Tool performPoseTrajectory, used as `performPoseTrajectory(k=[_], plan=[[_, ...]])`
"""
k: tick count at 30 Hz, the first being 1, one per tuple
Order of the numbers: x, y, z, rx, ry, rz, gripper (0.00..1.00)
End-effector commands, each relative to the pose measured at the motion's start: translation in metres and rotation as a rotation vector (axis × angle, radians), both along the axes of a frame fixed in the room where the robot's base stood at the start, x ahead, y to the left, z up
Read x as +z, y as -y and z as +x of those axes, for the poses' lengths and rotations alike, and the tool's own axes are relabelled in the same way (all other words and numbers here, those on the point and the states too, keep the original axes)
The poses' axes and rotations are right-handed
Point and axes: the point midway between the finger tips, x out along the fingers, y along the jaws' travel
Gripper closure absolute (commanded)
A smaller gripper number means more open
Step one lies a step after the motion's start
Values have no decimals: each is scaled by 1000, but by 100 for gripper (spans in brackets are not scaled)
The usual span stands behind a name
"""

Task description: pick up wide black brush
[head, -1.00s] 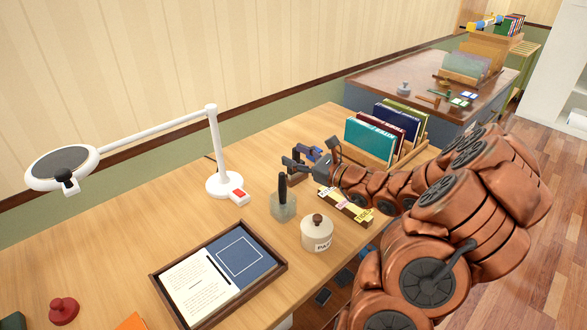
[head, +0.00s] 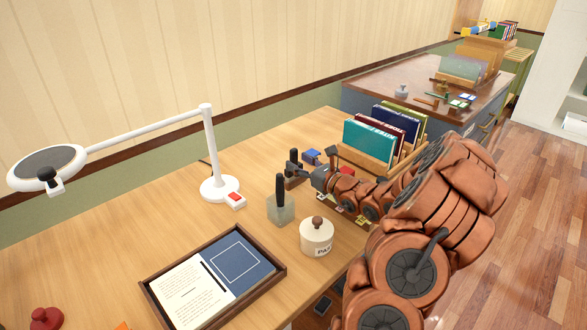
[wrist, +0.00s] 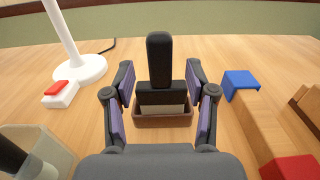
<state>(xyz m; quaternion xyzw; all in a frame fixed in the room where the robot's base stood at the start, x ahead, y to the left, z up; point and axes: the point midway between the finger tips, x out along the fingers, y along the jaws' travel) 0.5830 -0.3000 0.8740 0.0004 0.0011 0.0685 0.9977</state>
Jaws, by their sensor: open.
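The wide black brush (wrist: 159,62) stands upright with its handle up, in a small brown holder (wrist: 148,121) on the desk. Its broad black head and a pale strip below it show just above the holder's rim. In the head view the brush (head: 293,158) is small and partly merges with my dark gripper. My gripper (wrist: 160,78) is open, its two fingers spread to the left and right of the brush in the wrist view. The fingers appear apart from it, with gaps on both sides. The exact distance in depth is hard to tell.
A glass jar with a black handle (head: 280,208) and a lidded cream pot (head: 317,236) stand nearby. A white lamp (head: 219,187) is to the left. A wooden piece with a blue end (wrist: 240,82) and a book rack (head: 365,160) lie to the right.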

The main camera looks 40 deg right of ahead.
Motion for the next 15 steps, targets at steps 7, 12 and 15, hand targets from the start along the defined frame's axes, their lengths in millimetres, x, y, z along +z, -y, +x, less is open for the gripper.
performPoseTrajectory(k=[7, 12, 15], plan=[[1, -4, 26, 3, 2, -2, 44], [1, -4, 29, 2, 3, -1, 44], [1, -4, 29, 2, 3, -1, 44]])
